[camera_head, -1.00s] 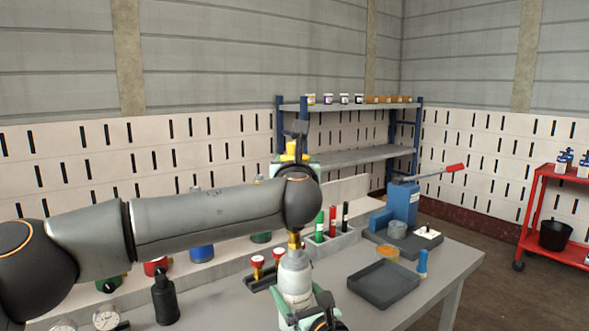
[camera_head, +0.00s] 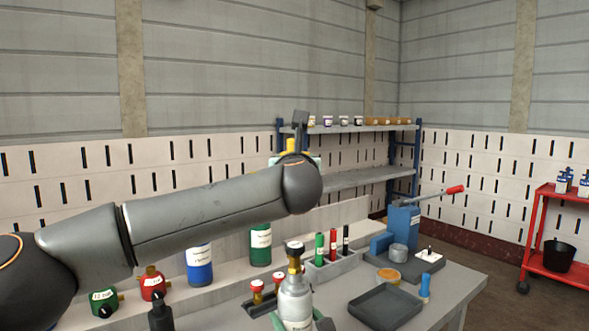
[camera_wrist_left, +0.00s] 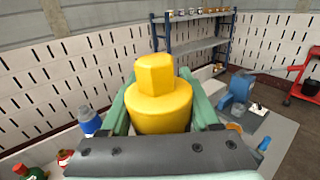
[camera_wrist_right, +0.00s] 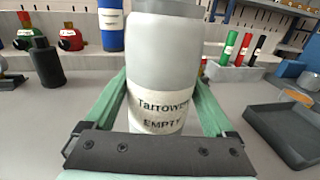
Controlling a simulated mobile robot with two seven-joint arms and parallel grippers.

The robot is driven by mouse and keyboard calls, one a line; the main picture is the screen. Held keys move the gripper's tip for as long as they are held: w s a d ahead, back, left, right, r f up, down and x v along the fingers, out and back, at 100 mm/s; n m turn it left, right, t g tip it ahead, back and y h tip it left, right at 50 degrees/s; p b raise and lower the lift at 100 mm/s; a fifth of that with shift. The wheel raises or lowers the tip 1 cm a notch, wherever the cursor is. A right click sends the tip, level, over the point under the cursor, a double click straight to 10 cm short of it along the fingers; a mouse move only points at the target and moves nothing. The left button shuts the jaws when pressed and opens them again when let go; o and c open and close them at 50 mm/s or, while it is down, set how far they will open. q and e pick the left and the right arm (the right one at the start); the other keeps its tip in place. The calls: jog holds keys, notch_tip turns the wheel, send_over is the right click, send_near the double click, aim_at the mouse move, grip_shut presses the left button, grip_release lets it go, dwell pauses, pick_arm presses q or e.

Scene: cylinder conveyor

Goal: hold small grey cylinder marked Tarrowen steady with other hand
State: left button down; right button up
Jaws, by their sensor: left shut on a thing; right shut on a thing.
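My left gripper (camera_wrist_left: 163,122) is shut on a yellow fitting with a six-sided top (camera_wrist_left: 165,95), raised above and apart from the cylinder. In the head view, my left arm mostly hides that gripper; a bit of yellow (camera_head: 291,146) shows.
A dark grey tray (camera_head: 384,307) lies right of the cylinder. A holder with green, red and black markers (camera_head: 333,246) stands behind it. A blue press (camera_head: 403,226) is farther right. Red-topped parts (camera_head: 257,286) and a black bottle (camera_head: 160,312) are left.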

jog(key=o, duration=1.2)
pick_arm(q)
jog(key=shift+r, duration=0.35)
pick_arm(e)
jog(key=shift+o, duration=0.2)
jog(key=v, duration=1.2)
pick_arm(q)
notch_tip(320, 180, up, 5)
jog(key=p, duration=0.6)
pick_arm(e)
notch_tip(320, 180, up, 6)
